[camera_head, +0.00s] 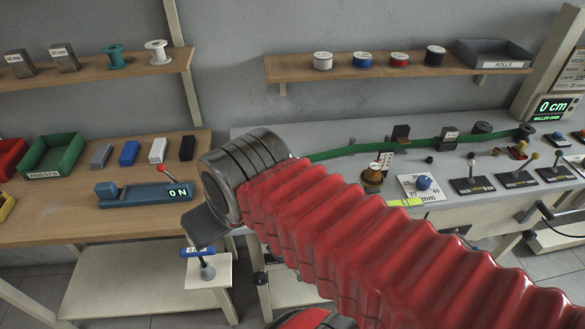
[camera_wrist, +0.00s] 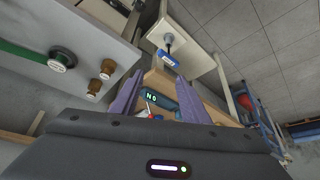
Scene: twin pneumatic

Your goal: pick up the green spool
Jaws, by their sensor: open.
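The green spool (camera_head: 115,57) stands on the left wall shelf, between a grey block and a white spool (camera_head: 157,52). It does not show in the wrist view. My gripper (camera_wrist: 157,85) is open, with two purple fingers spread apart and nothing seen between them. In the head view, my red bellows arm reaches left across the middle, and its end is well below and to the right of the green spool. The fingertips are hidden in that view.
The left shelf (camera_head: 88,70) also holds grey blocks. Below it, a workbench (camera_head: 60,230) carries a green bin (camera_head: 53,155), small blocks and a blue device (camera_head: 145,194) with a lit display. The right shelf (camera_head: 290,69) holds several other spools and a grey tray.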

